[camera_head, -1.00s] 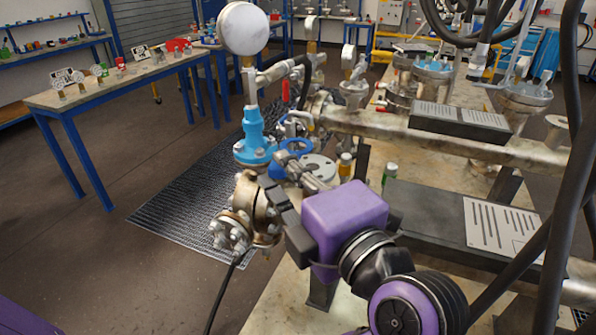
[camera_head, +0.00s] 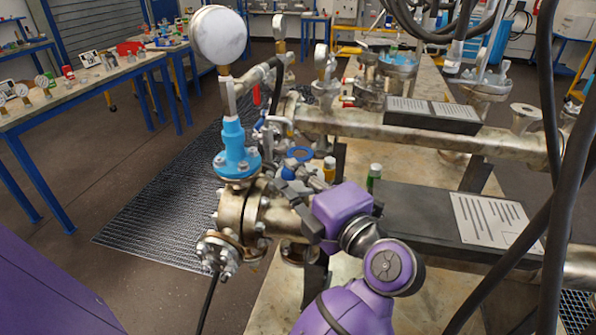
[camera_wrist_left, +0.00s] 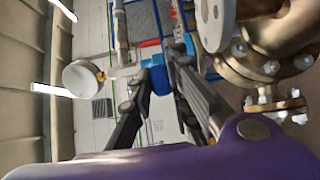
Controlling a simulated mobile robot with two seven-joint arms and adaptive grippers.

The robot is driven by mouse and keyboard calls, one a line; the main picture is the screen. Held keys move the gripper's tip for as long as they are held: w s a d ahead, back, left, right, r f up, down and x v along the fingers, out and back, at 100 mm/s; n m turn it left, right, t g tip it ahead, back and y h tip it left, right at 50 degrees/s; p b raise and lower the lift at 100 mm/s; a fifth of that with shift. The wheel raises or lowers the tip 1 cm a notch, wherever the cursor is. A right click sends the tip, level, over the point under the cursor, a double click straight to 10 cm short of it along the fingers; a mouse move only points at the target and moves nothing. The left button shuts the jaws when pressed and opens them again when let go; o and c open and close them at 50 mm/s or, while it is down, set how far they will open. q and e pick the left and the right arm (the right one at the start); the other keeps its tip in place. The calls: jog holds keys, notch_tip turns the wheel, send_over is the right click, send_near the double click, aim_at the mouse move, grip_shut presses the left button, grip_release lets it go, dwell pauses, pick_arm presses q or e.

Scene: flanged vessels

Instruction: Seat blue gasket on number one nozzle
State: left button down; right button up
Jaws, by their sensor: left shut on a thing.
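The blue gasket (camera_head: 300,154) shows in the head view as a small ring just beyond my left gripper's fingertips. My left gripper (camera_head: 289,187) is shut on it, though the contact itself is hard to make out. A pale flange face with bolt holes (camera_wrist_left: 212,22) is beside the fingers in that view. No number is readable, so I cannot tell which nozzle is number one. My right gripper is not in view.
A blue valve (camera_head: 236,158) with a white round gauge (camera_head: 219,35) rises left of the gripper. A bolted flange (camera_head: 217,252) is below it. A green-capped bottle (camera_head: 374,178) and a black box (camera_head: 440,220) are at right. Dark cables hang at far right.

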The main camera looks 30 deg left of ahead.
aim_at(297, 190)
pick_arm(q)
notch_tip(297, 190, down, 4)
jog(key=shift+r+b, duration=0.25)
jog(key=shift+b, duration=0.9)
jog(key=shift+f+b, duration=0.35)
jog(key=shift+f, duration=0.5)
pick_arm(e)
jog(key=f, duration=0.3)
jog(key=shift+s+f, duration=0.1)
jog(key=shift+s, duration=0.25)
pick_arm(q)
jog(key=shift+f, duration=0.2)
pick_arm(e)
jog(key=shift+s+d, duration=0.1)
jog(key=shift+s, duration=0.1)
